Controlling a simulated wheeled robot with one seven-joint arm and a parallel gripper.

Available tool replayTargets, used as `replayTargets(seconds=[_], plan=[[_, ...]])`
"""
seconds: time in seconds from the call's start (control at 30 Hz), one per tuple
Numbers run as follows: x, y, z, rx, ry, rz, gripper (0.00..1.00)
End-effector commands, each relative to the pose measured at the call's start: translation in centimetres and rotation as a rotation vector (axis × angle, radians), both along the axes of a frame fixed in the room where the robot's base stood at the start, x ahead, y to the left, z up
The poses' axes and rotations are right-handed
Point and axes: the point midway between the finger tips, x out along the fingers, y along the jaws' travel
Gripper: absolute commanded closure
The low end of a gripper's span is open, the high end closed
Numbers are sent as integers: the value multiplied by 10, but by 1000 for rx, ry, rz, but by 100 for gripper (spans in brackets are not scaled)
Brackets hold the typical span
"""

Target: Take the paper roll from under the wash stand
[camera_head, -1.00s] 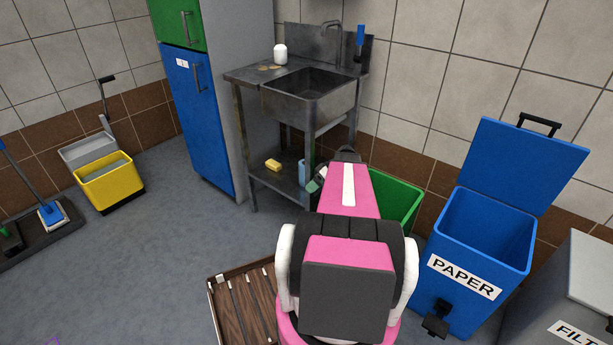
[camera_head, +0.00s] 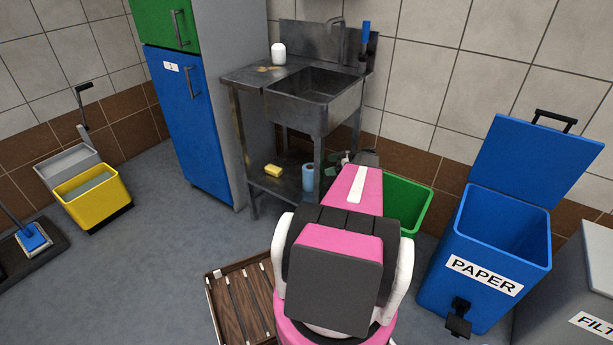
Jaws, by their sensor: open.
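The wash stand (camera_head: 232,76) is a worn metal sink unit with a low shelf (camera_head: 262,184), in the middle back. The paper roll (camera_head: 308,177) appears as a small upright light-blue cylinder on that shelf, beside a front leg. A yellow sponge (camera_head: 272,170) lies to its left. My pink and black arm reaches toward the right side of the stand. Its far end is dark and partly visible behind the pink link, to the right of the roll. The arm hides my gripper and its fingers.
A greenish-white bottle-like item (camera_head: 335,163) stands right of the roll, partly hidden. A green bin (camera_head: 411,203) and blue PAPER bin (camera_head: 478,275) are on the right. A wooden slatted platform (camera_head: 240,300) lies in front. Floor is clear at left, before the blue cabinet (camera_head: 192,125).

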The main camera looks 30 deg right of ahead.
Motion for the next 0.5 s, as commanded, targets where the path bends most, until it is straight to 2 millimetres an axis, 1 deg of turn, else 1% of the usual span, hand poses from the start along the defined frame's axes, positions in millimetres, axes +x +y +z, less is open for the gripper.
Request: replayTargets(seconds=[0.07,0.17,0.27,0.5], plan=[[4,-4,-2,1,-17,-5,0],[8,-1,-5,-1,-26,-6,0],[13,7,-9,-1,-26,-6,0],[33,32,-22,0,-23,-5,0]])
